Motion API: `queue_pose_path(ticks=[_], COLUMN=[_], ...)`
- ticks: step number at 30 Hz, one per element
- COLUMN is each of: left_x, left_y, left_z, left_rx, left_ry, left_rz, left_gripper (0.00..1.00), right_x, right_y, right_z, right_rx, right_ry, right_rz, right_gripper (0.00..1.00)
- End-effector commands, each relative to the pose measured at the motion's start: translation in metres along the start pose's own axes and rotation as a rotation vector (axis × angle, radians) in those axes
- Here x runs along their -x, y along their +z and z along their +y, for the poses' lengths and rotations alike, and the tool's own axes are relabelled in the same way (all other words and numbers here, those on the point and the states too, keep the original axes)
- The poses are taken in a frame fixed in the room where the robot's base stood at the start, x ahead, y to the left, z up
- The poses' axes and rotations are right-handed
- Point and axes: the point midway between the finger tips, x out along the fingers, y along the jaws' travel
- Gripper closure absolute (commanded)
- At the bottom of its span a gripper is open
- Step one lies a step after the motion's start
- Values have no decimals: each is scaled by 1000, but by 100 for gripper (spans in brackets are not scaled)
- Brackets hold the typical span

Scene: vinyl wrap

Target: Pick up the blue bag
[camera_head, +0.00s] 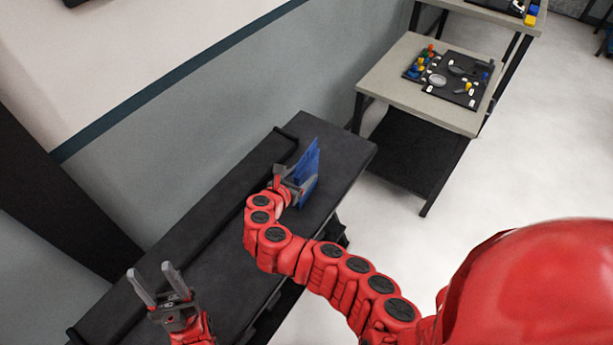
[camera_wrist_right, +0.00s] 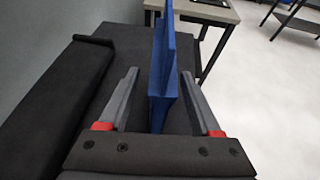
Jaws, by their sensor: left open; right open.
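The blue bag (camera_head: 309,166) stands upright on the dark bench (camera_head: 345,158), near its far end. In the right wrist view the blue bag (camera_wrist_right: 163,75) shows edge-on, between the two fingers. My right gripper (camera_head: 292,180) is at the bag, with its fingers apart on either side of it; in the right wrist view the gripper (camera_wrist_right: 162,98) shows gaps between the fingers and the bag. My left gripper (camera_head: 155,283) is open and empty at the lower left, over the near part of the bench.
A wall (camera_head: 210,130) runs along the bench's left side. A raised dark ledge (camera_wrist_right: 60,100) lies left of the bag. A light-topped table (camera_head: 400,85) with a dark tray of small parts (camera_head: 455,78) stands beyond the bench. The floor at the right is clear.

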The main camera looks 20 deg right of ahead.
Motion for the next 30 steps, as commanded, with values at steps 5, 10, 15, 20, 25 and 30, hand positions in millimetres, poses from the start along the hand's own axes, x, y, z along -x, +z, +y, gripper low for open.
queue_pose_path(ticks=[5,10,15,20,25,30], left_x=[-11,-14,-13,-13,-13,-13], left_y=[-2,-2,-2,-2,-2,-2], left_z=[0,-1,-1,-1,-1,-1], left_rx=[0,0,0,0,0,0], left_ry=[0,0,0,0,0,0], left_rz=[0,0,0,0,0,0], left_gripper=[50,50,50,50,50,50], right_x=[-19,-29,-31,-31,-31,-31], right_y=[3,1,0,0,0,0], right_z=[0,0,0,0,0,0], right_rx=[0,1,1,1,1,1], right_ry=[-3,0,1,1,1,1], right_rz=[0,1,0,0,0,0], right_gripper=[35,35,35,44,75,100])
